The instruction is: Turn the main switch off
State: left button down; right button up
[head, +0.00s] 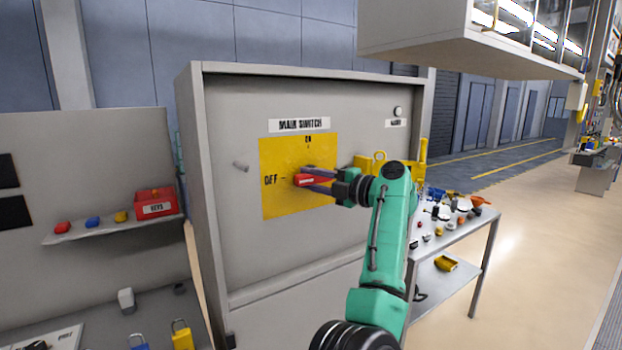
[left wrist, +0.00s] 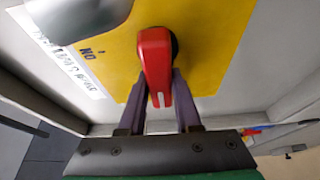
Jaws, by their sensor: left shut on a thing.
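The main switch has a red handle (head: 306,181) on a yellow plate (head: 285,205) on the grey cabinet front. In the head view the handle lies about level, its left end beside the OFF mark, and ON is printed above. My left gripper (head: 318,181) reaches in from the right and is shut on the handle. In the left wrist view the fingers (left wrist: 163,100) lie on either side of the red handle (left wrist: 155,62), which carries a white mark. Its pivot is partly hidden behind the handle. My right gripper is not in view.
A shelf (head: 110,232) at left holds a red keys box (head: 155,203) and small coloured items. A cart (head: 470,230) with several small parts stands right of the cabinet. A white-grey overhead cupboard (head: 430,30) hangs at upper right. A peg (head: 241,166) sticks out left of the plate.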

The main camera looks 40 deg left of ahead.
pick_arm(q)
jog(key=shift+f, duration=0.1)
dwell(0.4)
jog(key=c, duration=0.6)
grip_release()
jog(key=shift+w+d, duration=0.1)
jog(key=shift+d, duration=0.4)
jog(key=w+d+b, duration=0.1)
jog(key=d+b, duration=0.1)
jog(key=d, duration=1.1)
jog(key=shift+d, duration=0.25)
jog(key=shift+w, duration=0.15)
